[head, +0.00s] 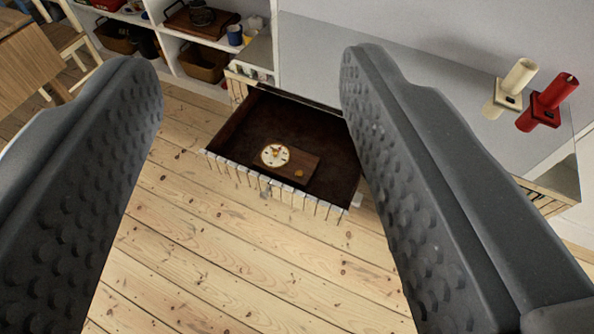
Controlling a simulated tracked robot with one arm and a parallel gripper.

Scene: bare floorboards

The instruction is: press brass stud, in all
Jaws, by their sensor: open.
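A small brass stud (299,173) sits at the right end of a dark wooden block (305,160). A round cream dial (275,155) with dark marks and a brass-coloured centre is on the left part of the same block. The block lies inside an open dark-lined drawer (240,122), close to its front edge. My gripper (252,63) is open and empty, with one grey finger on each side of the picture. The drawer shows between the fingers, apart from them. The right finger covers part of the view beside the drawer's right side.
A grey-topped cabinet (420,85) stands behind the drawer, with a cream candle holder (508,90) and a red one (547,102) on top. White shelves (170,55) hold baskets and crockery at back left. A wooden table and chair are far left. Floorboards (225,265) in front are clear.

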